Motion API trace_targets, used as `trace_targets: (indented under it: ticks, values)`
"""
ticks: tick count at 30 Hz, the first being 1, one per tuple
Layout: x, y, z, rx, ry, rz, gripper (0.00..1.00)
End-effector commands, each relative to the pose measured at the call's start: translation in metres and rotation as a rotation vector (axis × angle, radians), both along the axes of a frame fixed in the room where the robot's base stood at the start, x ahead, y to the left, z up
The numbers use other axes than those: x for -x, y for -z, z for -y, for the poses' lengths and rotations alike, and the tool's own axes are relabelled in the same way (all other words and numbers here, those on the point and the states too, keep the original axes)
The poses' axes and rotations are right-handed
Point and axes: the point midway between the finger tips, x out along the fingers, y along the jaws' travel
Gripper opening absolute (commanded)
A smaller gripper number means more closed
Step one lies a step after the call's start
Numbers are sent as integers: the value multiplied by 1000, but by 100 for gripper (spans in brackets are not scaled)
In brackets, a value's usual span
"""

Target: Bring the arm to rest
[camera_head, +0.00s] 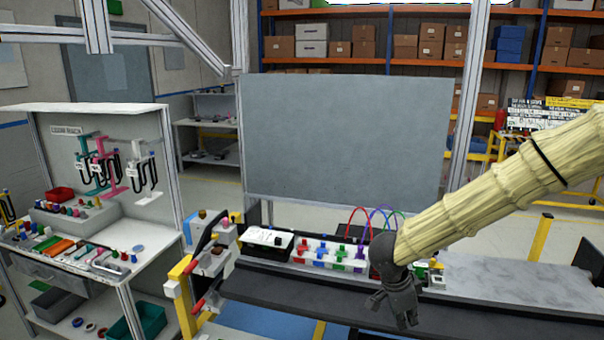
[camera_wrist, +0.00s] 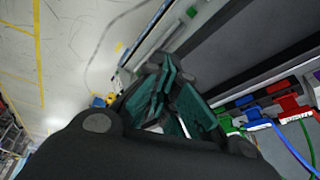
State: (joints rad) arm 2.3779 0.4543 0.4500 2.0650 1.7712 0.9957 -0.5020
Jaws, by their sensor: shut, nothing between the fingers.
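My arm, in a cream sleeve, reaches in from the right in the head view. My gripper (camera_head: 402,314) is dark grey and points down over the dark bench front (camera_head: 440,318). In the wrist view my gripper (camera_wrist: 172,95) shows its green finger pads close together, with nothing held between them. The dashboard module (camera_head: 330,253), a white block with red, green, blue and purple connectors, stands on the bench just behind and left of my gripper. My wrist hides its right part.
A grey panel (camera_head: 345,135) stands behind the bench. The marble-like bench top (camera_head: 510,278) at the right is clear. A black-edged box with a white top (camera_head: 266,239) sits left of the module. A tool station (camera_head: 100,225) with small parts stands at the far left.

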Motion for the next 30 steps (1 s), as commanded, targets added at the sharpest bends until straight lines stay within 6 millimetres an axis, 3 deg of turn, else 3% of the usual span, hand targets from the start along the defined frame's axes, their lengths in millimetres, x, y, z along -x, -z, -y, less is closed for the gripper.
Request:
trace_targets:
  ticks: [1, 3, 11, 17, 23, 30]
  values:
    - [6, 31, 5, 40, -47, -6, 0]
    - [13, 63, 12, 86, -117, -2, 0]
    - [48, 171, 24, 189, -411, -11, 0]
    - [93, 247, 20, 193, -657, -44, 0]
    - [156, 314, 9, 133, -908, -104, 0]
    - [255, 377, -9, -16, -1190, -204, 0]
